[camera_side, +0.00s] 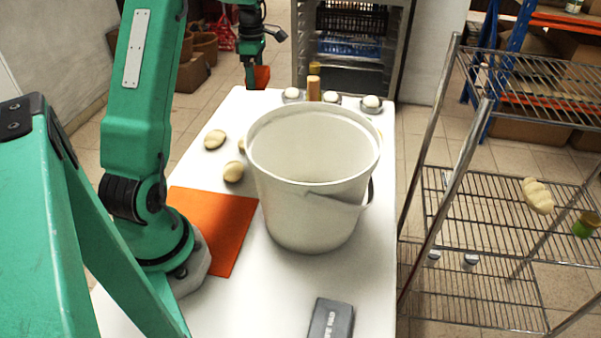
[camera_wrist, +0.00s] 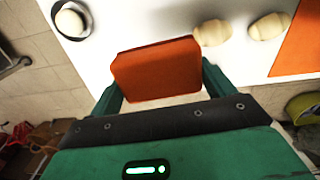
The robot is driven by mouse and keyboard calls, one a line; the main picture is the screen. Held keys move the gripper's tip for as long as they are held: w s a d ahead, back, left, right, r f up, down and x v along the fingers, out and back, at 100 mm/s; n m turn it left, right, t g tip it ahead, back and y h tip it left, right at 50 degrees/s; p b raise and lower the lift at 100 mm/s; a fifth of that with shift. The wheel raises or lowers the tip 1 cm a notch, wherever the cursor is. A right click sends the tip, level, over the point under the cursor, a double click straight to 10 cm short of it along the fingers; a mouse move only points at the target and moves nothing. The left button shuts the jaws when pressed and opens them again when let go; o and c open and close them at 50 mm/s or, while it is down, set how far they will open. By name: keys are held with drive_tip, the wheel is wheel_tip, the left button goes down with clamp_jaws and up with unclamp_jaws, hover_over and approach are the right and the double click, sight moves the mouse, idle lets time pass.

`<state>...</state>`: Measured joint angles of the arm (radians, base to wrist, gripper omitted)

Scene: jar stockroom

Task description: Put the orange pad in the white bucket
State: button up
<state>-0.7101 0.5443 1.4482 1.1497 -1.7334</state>
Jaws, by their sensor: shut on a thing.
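The orange pad (camera_wrist: 155,68) is a small flat block held between the two green fingers of my gripper (camera_wrist: 160,88) in the wrist view. In the side view my gripper (camera_side: 256,72) is at the far left end of the white table, with the pad (camera_side: 262,77) partly showing in it. The white bucket (camera_side: 312,205) stands upright on the table, nearer the side camera and right of my gripper. Its handle hangs down on the right. The pad is outside the bucket, well behind it. The bucket's floor is hidden in the side view.
A flat orange mat (camera_side: 232,222) lies left of the bucket. Several cream rounded lumps (camera_side: 233,171) lie between. White balls in dark-rimmed holders (camera_side: 371,103) and a wooden cylinder (camera_side: 313,88) stand at the far edge. A grey box (camera_side: 331,320) is in front. A wire rack (camera_side: 500,190) stands right.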

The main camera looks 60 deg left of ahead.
wheel_tip(320, 180, up, 14)
drive_tip(key=w+d+r+m, duration=0.15)
drive_tip(key=d+m, duration=0.35)
drive_tip(key=d, duration=1.8)
drive_tip(key=s+d+m, duration=0.5)
drive_tip(key=s+d, duration=0.4)
drive_tip(key=d, duration=0.6)
drive_tip(key=shift+s+d+f, duration=0.1)
drive_tip(key=shift+f, duration=7.1)
drive_tip(key=shift+s+d+f, duration=0.1)
drive_tip(key=shift+f, duration=7.1)
drive_tip(key=shift+f, duration=0.15)
drive_tip(key=o, duration=0.9)
